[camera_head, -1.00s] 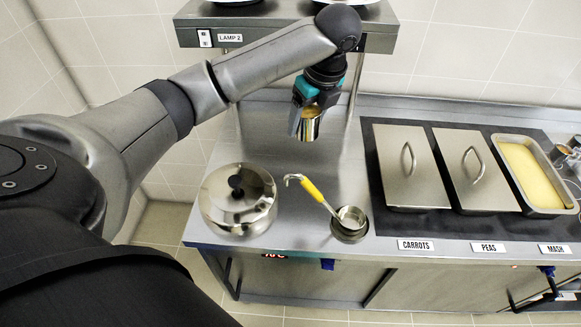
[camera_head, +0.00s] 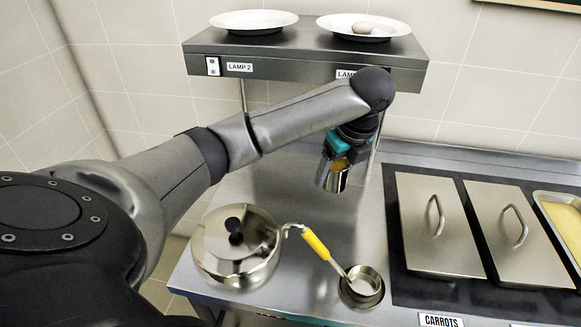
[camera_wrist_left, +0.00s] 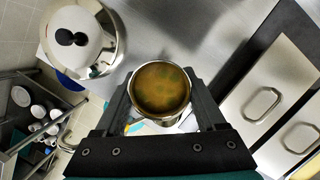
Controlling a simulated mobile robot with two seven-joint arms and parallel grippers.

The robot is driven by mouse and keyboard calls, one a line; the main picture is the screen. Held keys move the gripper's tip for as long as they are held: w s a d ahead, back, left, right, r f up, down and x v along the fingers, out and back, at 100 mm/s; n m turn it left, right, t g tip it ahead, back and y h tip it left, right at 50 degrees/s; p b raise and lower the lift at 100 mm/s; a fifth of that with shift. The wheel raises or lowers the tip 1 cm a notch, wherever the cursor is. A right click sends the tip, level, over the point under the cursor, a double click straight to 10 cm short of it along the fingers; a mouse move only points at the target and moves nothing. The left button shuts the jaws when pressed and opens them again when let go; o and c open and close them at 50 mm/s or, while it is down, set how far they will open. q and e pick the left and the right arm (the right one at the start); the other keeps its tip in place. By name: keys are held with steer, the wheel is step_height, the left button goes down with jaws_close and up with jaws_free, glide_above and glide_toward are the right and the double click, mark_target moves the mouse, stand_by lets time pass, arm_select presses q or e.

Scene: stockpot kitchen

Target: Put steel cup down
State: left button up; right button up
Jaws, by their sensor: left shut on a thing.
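The steel cup (camera_head: 336,180) hangs upright below my left gripper (camera_head: 334,168) in the head view, above the steel counter (camera_head: 285,190). In the left wrist view the cup (camera_wrist_left: 160,108) sits between the two fingers of my left gripper (camera_wrist_left: 160,97), which is shut on it. The cup holds a brownish-green liquid. The cup appears to be in the air, behind the ladle; its exact height is hard to tell. My right gripper is not in view.
A lidded pot (camera_head: 235,262) stands at the counter's left. A yellow-handled ladle (camera_head: 318,245) rests in a round well (camera_head: 362,290). Lidded pans (camera_head: 440,225) stand to the right. A shelf (camera_head: 300,48) with two plates is above. Counter behind the ladle is clear.

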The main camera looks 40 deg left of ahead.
arm_select(q)
step_height(320, 180, down, 15)
steer(key=shift+f+b, duration=0.1)
steer(key=shift+b, duration=1)
step_height(320, 180, down, 5)
steer(key=shift+r+b, duration=0.1)
steer(key=shift+b, duration=0.4)
steer(key=shift+r, duration=0.1)
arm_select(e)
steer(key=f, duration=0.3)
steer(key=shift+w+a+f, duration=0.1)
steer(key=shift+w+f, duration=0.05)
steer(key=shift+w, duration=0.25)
arm_select(q)
steer(key=o, duration=1.5)
steer(key=p+v, duration=0.2)
steer(key=v, duration=1)
steer(key=shift+p, duration=0.3)
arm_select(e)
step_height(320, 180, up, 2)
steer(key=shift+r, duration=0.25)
arm_select(q)
steer(key=shift+d, duration=0.1)
